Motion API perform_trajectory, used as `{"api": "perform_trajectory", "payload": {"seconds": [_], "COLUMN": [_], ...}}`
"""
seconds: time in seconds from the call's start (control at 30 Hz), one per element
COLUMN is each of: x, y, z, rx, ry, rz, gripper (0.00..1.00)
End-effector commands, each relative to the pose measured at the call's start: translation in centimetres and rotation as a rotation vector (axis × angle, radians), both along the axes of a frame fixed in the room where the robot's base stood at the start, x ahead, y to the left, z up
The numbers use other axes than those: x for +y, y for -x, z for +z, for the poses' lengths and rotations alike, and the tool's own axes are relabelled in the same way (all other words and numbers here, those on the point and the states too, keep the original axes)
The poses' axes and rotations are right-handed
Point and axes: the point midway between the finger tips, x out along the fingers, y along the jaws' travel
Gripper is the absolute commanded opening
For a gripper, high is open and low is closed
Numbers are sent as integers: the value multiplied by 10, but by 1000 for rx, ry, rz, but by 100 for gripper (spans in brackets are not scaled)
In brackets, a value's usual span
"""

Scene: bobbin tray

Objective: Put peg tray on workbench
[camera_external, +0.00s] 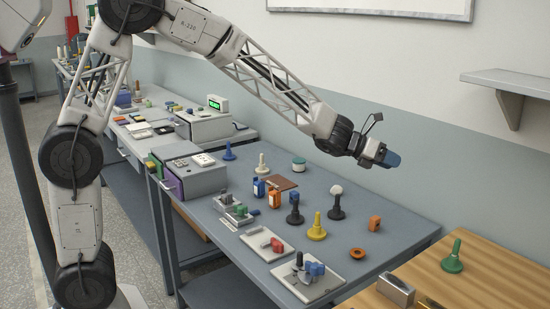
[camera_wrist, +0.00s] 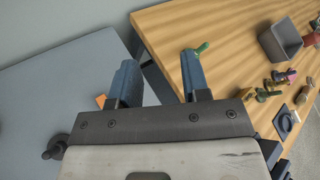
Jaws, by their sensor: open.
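My gripper (camera_external: 382,157) is raised above the far right side of the grey workbench (camera_external: 395,215). In the wrist view its two blue fingers (camera_wrist: 160,78) are wide apart with nothing between them. I cannot tell for sure which thing is the peg tray. A grey open-topped box (camera_wrist: 281,42) stands on the wooden table (camera_wrist: 180,20) in the wrist view, at the right. On the grey workbench, a pale flat tray (camera_external: 308,284) carries blue and black parts, and another pale tray (camera_external: 256,238) carries a red part.
A green peg (camera_external: 453,258) stands on the wooden table (camera_external: 425,270). Yellow peg (camera_external: 317,229), black pegs (camera_external: 295,210), an orange block (camera_external: 375,222) and an orange ring (camera_external: 357,253) stand on the grey workbench. Several small parts (camera_wrist: 265,93) lie near the grey box. A wall shelf (camera_external: 510,82) juts out at right.

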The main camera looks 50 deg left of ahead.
Motion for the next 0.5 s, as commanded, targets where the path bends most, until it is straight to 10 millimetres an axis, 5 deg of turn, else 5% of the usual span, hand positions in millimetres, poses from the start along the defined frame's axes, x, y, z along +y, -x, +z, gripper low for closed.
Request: {"api": "perform_trajectory", "payload": {"seconds": [0.2, 0.5], "x": [60, 139], "y": [32, 97], "z": [35, 62], "rx": [159, 372], "ry": [160, 436], "rz": [336, 790], "gripper": [43, 43]}}
